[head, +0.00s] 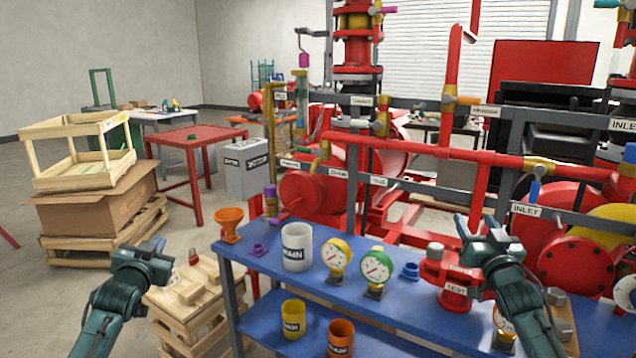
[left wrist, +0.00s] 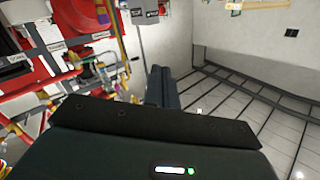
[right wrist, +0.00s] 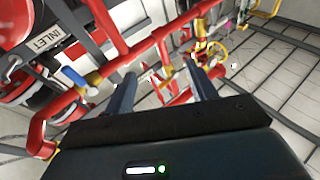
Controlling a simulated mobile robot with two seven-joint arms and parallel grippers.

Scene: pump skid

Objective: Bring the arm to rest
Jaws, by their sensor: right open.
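My left gripper (head: 156,246) is at the lower left in the head view, near the wooden crate with blocks on it. In the left wrist view its fingers (left wrist: 162,86) are together with nothing visible between them. My right gripper (head: 476,228) is raised over the right part of the blue bench, close to the red flanged piece labelled TEST (head: 456,290); I cannot tell whether they touch. In the right wrist view its fingers (right wrist: 162,88) are spread apart and empty, with red pipework behind them.
The blue bench (head: 265,268) holds a white mug-like container (head: 297,247), a yellow-rimmed gauge (head: 337,257) and a green-rimmed gauge (head: 375,267). Red pump piping (head: 460,155) stands behind it. A wooden crate (head: 185,318) is beside my left arm. Open floor lies left of the bench.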

